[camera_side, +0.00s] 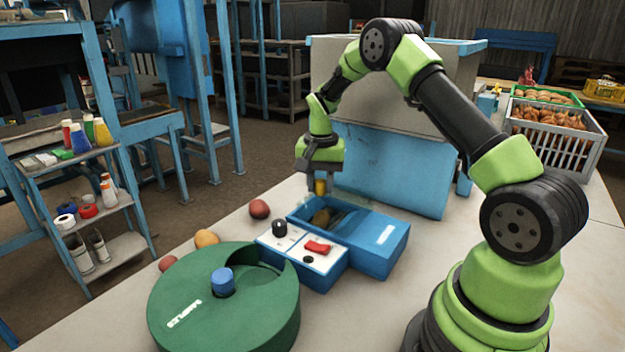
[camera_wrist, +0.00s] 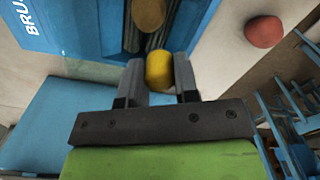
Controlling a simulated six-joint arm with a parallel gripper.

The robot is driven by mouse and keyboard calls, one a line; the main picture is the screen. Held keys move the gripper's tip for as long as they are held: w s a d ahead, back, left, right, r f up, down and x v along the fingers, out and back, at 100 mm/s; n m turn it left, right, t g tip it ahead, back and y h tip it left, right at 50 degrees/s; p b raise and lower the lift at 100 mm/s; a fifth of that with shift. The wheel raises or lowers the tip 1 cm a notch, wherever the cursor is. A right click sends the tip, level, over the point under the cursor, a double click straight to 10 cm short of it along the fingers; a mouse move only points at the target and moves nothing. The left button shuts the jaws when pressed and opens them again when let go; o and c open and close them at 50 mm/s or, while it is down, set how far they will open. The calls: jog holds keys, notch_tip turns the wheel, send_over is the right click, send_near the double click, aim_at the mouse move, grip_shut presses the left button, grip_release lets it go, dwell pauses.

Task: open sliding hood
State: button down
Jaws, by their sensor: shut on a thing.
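The sliding hood (camera_wrist: 95,72) looks like a clear greenish panel at the edge of a blue box (camera_side: 372,262). In the wrist view the box (camera_wrist: 80,25) bears white letters beginning "BRU". A yellow knob (camera_side: 320,187) stands at the box's back side. In the wrist view the knob (camera_wrist: 159,72) sits between the two fingers. My gripper (camera_side: 320,184) points down and is shut on the knob; it also shows in the wrist view (camera_wrist: 160,80). Brush-like things (camera_side: 325,216) show inside the box. How far the clear panel reaches is hard to tell.
A white-topped control panel (camera_side: 290,250) with a black knob and red switch adjoins the box. A green round case (camera_side: 225,315) is at front left. Several round fruits, one dark red (camera_side: 259,209), lie by the table edge. Crates (camera_side: 560,140) stand at right.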

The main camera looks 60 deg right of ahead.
aim_at(353, 204)
jog(key=s, duration=0.8)
jog(key=c, duration=0.8)
grip_release()
jog(key=shift+c, duration=0.2)
notch_tip(353, 204, up, 10)
